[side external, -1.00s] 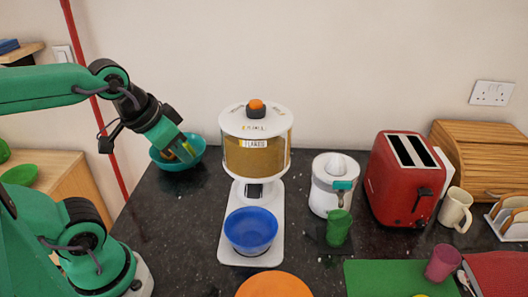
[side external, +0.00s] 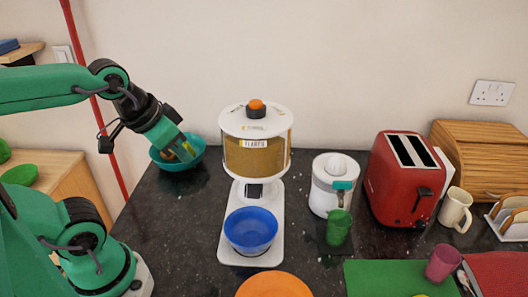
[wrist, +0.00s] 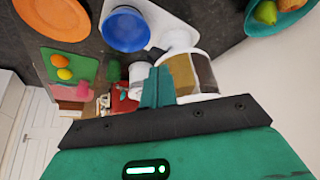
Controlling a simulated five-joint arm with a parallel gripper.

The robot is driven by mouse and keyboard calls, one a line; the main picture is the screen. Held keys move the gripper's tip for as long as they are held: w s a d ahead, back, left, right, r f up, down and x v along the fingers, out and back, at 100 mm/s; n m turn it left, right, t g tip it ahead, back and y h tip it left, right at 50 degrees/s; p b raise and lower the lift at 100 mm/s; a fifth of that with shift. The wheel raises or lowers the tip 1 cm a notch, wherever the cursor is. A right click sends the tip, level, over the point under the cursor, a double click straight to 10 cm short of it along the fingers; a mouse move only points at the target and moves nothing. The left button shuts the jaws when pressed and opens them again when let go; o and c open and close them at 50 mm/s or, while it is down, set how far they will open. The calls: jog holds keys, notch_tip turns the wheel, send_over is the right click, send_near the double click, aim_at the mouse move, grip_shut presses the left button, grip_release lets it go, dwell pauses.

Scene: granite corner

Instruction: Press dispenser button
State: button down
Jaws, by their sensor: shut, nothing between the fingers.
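The dispenser (side external: 256,157) stands upright on the counter, with a white lid, a clear body full of tan flakes and a white base. Its orange button (side external: 256,104) is on top of the lid. A blue bowl (side external: 250,232) sits on the base under the spout. My gripper (side external: 188,153) is shut and empty, left of the dispenser and apart from it, in front of or over a teal bowl. In the wrist view the dispenser (wrist: 200,74) is partly hidden by my fingers (wrist: 158,88), and the button cannot be seen.
The teal bowl (side external: 197,150) holds fruit, seen in the wrist view. Right of the dispenser are a white juicer (side external: 328,192), a green cup (side external: 338,229) and a red toaster (side external: 395,190). An orange plate (side external: 273,286) lies in front. The air above the dispenser is clear.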

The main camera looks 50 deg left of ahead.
notch_tip(320, 180, up, 19)
jog(key=m+g, duration=0.6)
jog(key=m, duration=0.3)
send_over(256, 101)
jog(key=shift+r, duration=0.15)
jog(key=shift+f, duration=0.2)
jog(key=shift+f, duration=6.85)
